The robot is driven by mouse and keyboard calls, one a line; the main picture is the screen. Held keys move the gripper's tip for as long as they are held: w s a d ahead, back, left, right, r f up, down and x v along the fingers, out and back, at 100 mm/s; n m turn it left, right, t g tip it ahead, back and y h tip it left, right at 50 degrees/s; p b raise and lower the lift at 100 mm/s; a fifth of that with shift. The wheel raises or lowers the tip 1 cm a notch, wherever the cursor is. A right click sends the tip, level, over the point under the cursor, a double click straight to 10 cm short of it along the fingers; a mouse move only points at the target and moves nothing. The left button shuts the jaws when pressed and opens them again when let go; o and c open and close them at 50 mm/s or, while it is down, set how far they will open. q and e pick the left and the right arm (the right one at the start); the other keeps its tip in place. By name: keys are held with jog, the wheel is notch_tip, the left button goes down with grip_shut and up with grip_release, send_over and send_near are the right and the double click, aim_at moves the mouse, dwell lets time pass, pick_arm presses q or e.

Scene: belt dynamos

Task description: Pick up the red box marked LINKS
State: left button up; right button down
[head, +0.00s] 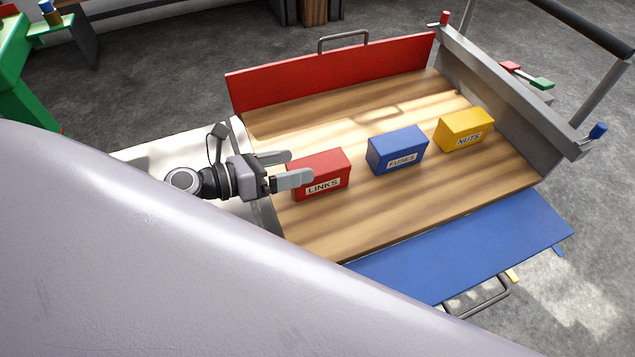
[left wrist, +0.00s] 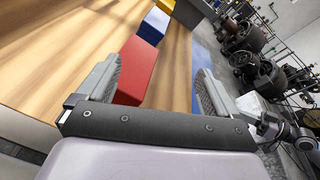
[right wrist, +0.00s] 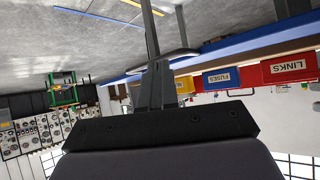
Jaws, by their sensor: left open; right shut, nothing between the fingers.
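The red box marked LINKS (head: 330,173) sits upright on the wooden cart bed (head: 325,225), leftmost of three boxes in the head view. My left gripper (head: 301,166) is open at the box's left end, with the near finger overlapping its front left corner in the picture. In the left wrist view the red box (left wrist: 137,70) shows between the fingers, closer to the left finger; whether they touch it I cannot tell. My right gripper (right wrist: 152,60) is shut and empty; its view is upside down, with the LINKS box (right wrist: 290,69) at the right.
A blue box marked FUSES (head: 397,150) and a yellow box marked NUTS (head: 464,130) stand right of the red box. A red panel (head: 330,75) rises at the back; a blue panel (head: 470,245) lies along the front. Bare wood surrounds the boxes.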

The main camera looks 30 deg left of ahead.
aim_at(312, 165)
pick_arm(q)
jog(key=f+m, duration=0.1)
jog(key=a+f+m+g, duration=0.1)
jog(key=m, duration=0.1)
jog(key=w+a+m+g, duration=0.1)
jog(key=m, duration=0.1)
jog(key=shift+f+b, duration=0.4)
jog(key=shift+x, duration=3.5)
jog(key=shift+w+a+f, duration=0.1)
jog(key=shift+a+f, duration=0.05)
jog(key=shift+a, duration=0.1)
jog(key=shift+c, duration=0.3)
jog(key=c, duration=1.5)
jog(key=shift+o, duration=0.2)
